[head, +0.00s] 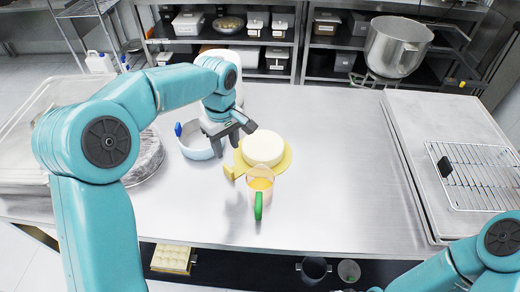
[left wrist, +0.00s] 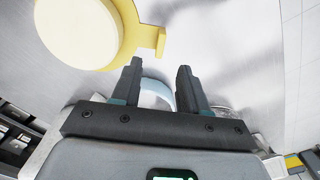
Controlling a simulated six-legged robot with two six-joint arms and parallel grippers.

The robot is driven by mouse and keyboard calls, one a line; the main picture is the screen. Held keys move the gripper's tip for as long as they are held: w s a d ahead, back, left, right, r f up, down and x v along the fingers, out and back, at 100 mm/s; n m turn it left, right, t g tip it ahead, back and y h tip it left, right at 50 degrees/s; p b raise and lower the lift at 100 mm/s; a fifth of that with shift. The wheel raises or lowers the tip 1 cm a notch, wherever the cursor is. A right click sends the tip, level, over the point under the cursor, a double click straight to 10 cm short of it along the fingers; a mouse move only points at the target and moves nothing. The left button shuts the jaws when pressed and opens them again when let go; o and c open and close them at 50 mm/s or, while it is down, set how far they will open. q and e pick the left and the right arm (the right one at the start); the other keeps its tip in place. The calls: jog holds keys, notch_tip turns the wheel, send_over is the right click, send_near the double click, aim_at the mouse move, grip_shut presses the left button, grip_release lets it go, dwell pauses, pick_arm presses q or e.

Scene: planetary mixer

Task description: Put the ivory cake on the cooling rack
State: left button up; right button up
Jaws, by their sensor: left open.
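The ivory cake (head: 264,146) is a pale round cake lying on a yellow board (head: 285,164) with a short handle tab, near the middle of the steel table. In the left wrist view the cake (left wrist: 75,27) is at the upper left, with the board's yellow tab (left wrist: 158,42) beyond the fingers. My left gripper (head: 236,144) is open and empty, left of the cake and near the tab. The cooling rack (head: 480,178) is a wire grid at the right. My right gripper is out of view.
A clear jug (head: 259,186) with a green handle stands just in front of the cake. The rack lies on a grey flat surface (head: 420,140). The table between cake and rack is clear.

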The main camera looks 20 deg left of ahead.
aim_at(228, 168)
pick_arm(q)
notch_tip(228, 168, down, 6)
jog(key=shift+r+p, duration=0.15)
jog(key=shift+p, duration=0.15)
jog(key=f, duration=0.1)
jog(key=f+p, duration=0.1)
jog(key=f, duration=0.3)
jog(key=shift+a+f+p, duration=0.2)
jog(key=shift+a+p, duration=0.1)
jog(key=shift+p, duration=0.1)
jog(key=shift+d, duration=0.1)
jog(key=shift+w, duration=0.1)
grip_shut()
